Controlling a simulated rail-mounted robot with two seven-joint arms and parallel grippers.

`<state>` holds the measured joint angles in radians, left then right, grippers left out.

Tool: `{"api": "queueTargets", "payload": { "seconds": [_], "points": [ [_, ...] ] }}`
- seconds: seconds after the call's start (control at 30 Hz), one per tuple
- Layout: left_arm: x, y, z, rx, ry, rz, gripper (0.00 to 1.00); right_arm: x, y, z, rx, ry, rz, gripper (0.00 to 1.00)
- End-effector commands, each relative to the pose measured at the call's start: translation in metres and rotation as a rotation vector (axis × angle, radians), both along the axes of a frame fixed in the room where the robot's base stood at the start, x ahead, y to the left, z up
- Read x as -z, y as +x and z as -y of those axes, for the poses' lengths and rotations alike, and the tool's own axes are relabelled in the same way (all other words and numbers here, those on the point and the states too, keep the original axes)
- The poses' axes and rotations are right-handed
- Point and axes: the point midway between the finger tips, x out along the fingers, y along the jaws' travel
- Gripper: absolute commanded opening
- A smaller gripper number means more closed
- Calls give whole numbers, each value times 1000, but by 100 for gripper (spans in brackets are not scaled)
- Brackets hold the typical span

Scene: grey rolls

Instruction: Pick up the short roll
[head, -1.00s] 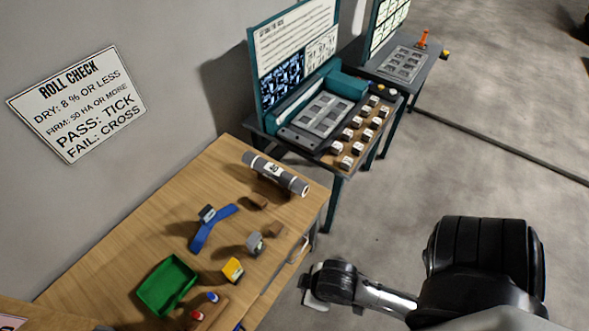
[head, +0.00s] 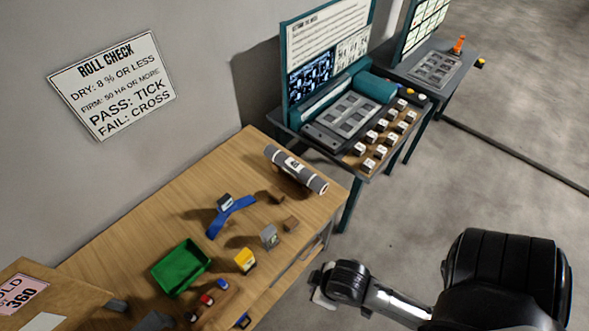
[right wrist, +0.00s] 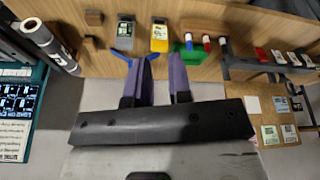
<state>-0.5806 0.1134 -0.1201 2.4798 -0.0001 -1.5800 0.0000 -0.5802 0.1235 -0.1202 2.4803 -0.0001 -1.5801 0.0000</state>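A grey roll (head: 278,158) with dark and white bands and a white label lies on the far right end of the wooden bench (head: 215,165). It is the only grey roll I see on the bench, and I cannot tell whether it is the short one. It also shows at the upper left of the right wrist view (right wrist: 38,34). My right gripper (head: 322,290) is off the bench's front edge, apart from the roll. In the right wrist view its two purple fingers (right wrist: 160,82) stand apart with nothing between them. My left gripper is not in view.
The bench holds a blue strap-like tool (head: 230,216), a green tray (head: 181,268), a yellow item (head: 245,261), a grey item (head: 269,237) and brown blocks (head: 291,224). A teal station (head: 345,120) stands beyond the bench. A roll check sign (head: 113,85) hangs on the wall.

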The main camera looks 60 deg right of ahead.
Motion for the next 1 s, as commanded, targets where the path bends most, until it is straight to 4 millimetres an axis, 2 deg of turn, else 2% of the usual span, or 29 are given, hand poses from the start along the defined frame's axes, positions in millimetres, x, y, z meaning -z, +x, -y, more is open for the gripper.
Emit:
{"api": "queueTargets", "payload": {
  "seconds": [0.07, 0.8, 1.0],
  "points": [
    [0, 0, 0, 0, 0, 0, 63, 0, 0, 0, 0, 0, 0, 27],
    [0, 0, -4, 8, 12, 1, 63, 0, 0, -2, 4, 7, -1, 98],
    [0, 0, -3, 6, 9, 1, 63, 0, 0, -2, 4, 6, 0, 100]
  ]
}}
